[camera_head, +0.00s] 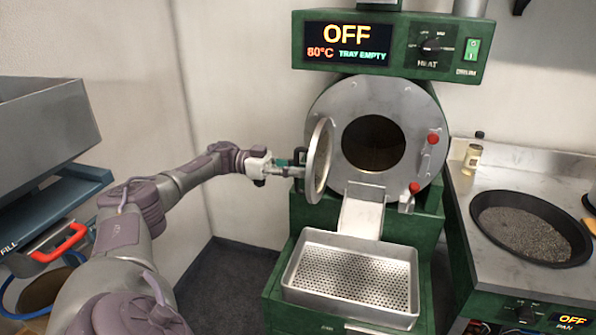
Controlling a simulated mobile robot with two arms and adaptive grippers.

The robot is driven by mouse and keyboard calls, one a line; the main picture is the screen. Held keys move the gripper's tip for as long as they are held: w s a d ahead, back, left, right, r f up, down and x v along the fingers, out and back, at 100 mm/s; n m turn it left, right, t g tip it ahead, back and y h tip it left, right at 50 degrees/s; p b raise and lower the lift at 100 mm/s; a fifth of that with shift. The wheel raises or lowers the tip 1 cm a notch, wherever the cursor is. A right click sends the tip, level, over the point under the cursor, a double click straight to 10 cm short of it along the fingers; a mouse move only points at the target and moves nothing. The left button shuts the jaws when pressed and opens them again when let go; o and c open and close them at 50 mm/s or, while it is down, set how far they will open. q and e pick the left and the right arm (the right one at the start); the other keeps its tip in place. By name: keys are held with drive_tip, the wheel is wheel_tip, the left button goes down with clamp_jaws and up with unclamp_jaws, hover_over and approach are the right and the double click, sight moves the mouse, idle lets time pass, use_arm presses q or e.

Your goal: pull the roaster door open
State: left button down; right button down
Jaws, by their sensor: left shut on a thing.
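The roaster (413,103) is a green machine with a round grey drum front and a dark round opening (373,143). Its round metal door (321,160) stands swung out to the left of the opening, seen nearly edge-on. My left gripper (290,169) is at the outer left side of the door, shut on its dark handle (299,156). The fingertips are small and partly hidden by the handle. My right gripper is not in view.
A perforated metal tray (290,283) sits below the chute (361,214) and looks empty. A counter at right holds a dark pan (480,222) of grey granules and a small bottle (472,157). A bin with a red handle (62,243) is at left.

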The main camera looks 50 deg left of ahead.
use_arm(q)
drive_tip(key=shift+r, duration=0.15)
drive_tip(key=c, duration=1.2)
unclamp_jaws()
drive_tip(key=shift+v, duration=3.7)
